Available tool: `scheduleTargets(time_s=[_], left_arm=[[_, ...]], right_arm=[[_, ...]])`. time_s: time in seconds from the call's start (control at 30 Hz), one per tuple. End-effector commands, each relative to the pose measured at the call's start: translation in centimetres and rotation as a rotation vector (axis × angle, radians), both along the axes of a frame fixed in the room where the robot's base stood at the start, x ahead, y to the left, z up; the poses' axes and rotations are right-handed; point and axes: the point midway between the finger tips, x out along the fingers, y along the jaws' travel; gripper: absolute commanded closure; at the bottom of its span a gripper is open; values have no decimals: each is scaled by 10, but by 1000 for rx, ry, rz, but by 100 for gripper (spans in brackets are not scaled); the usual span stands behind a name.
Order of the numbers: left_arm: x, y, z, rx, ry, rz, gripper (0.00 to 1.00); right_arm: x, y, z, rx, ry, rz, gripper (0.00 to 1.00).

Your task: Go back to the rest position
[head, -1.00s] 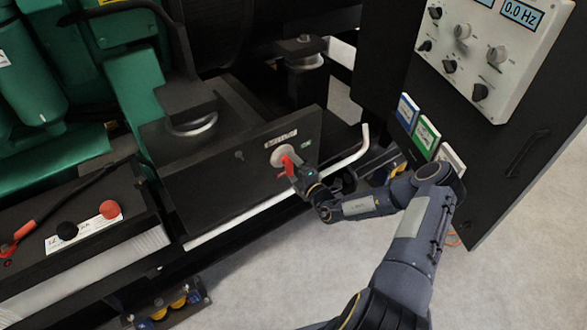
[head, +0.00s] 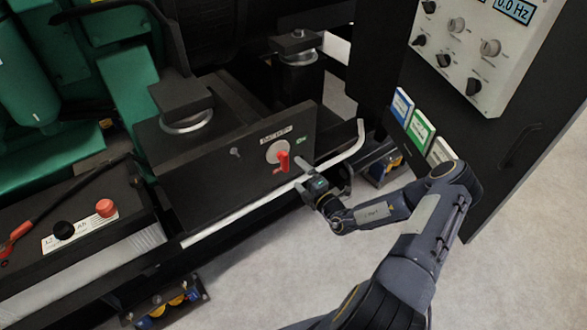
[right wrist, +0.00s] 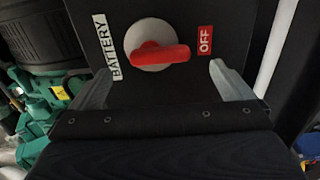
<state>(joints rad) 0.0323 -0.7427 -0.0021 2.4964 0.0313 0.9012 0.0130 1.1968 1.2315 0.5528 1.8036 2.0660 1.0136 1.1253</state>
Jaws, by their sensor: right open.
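My right gripper (head: 308,176) is open and empty, just in front of the battery switch panel (head: 215,165). The red switch handle (head: 283,160) sits on a round pale plate and points down in the head view. In the right wrist view the red handle (right wrist: 158,56) lies level beyond my two spread fingers (right wrist: 160,72), apart from them. It points toward the red OFF label (right wrist: 205,41); the BATTERY label (right wrist: 105,45) is on the other side. My left gripper is not in view.
A pale rail (head: 270,205) runs along the panel's foot, close to my right gripper. The control cabinet (head: 490,140) with knobs and cards stands at the right. The battery (head: 85,240) with red and black terminals is at lower left. The floor (head: 255,285) is open in front.

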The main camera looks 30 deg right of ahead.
Motion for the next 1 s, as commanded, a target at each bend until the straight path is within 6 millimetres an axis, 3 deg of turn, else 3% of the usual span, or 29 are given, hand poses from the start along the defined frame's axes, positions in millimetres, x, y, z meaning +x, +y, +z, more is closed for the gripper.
scheduleTargets(time_s=[0.2,0.73,0.87,1.0], left_arm=[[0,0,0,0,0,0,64],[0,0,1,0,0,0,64],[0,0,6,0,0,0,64],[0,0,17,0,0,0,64]], right_arm=[[-15,-1,0,1,1,0,0],[-14,1,4,-13,-5,11,0],[-9,21,38,-149,-54,118,0],[-13,77,113,-505,-197,384,0]])
